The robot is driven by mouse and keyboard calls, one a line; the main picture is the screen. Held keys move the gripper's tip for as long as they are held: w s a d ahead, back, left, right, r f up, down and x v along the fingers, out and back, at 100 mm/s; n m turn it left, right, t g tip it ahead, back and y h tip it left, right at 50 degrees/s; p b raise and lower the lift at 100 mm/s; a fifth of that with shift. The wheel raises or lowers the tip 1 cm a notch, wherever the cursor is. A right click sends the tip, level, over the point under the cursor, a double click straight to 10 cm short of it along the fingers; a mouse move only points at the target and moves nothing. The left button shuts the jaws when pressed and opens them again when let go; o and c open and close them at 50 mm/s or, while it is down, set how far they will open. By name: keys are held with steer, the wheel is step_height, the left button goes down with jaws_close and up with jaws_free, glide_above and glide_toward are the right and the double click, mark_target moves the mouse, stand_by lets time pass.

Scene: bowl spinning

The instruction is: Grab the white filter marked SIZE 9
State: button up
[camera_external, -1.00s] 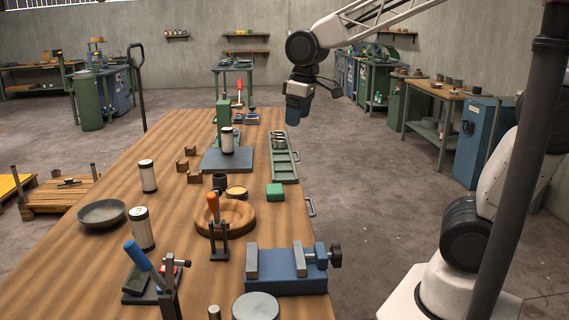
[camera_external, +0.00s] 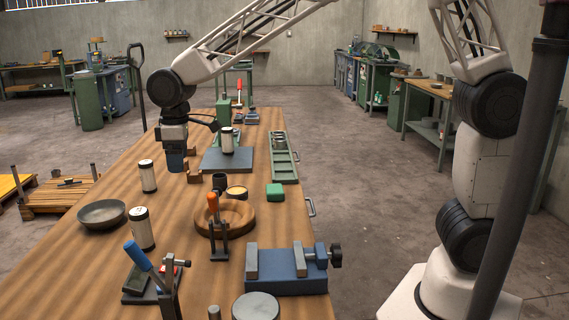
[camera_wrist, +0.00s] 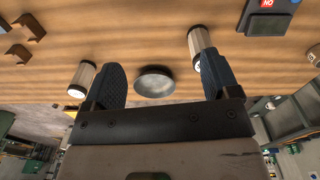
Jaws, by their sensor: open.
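Several white cylindrical filters with dark ends stand on the wooden table: one left of centre (camera_external: 148,177), one nearer the camera (camera_external: 142,229), and one on the green press (camera_external: 228,141). No SIZE 9 marking is legible on any of them. My gripper (camera_external: 175,163) points down above the table, behind the left-of-centre filter and apart from it. In the wrist view my gripper (camera_wrist: 158,65) is open and empty.
A grey bowl (camera_external: 102,213) sits at the table's left edge; it shows between my fingers in the wrist view (camera_wrist: 154,84). Brown brackets (camera_external: 194,177) stand close by my gripper. A wooden ring (camera_external: 239,213), orange-handled clamp (camera_external: 213,204) and blue vise (camera_external: 286,270) are nearer the camera.

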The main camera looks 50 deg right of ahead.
steer(key=n, duration=0.2)
glide_toward(139, 211)
steer(key=f, duration=0.5)
steer(key=shift+w+a+f, duration=0.15)
steer(key=shift+w, duration=0.05)
steer(key=shift+f, duration=1.25)
steer(key=shift+f, duration=0.1)
steer(key=shift+f, duration=2.5)
steer(key=shift+c, duration=0.2)
steer(key=c, duration=1)
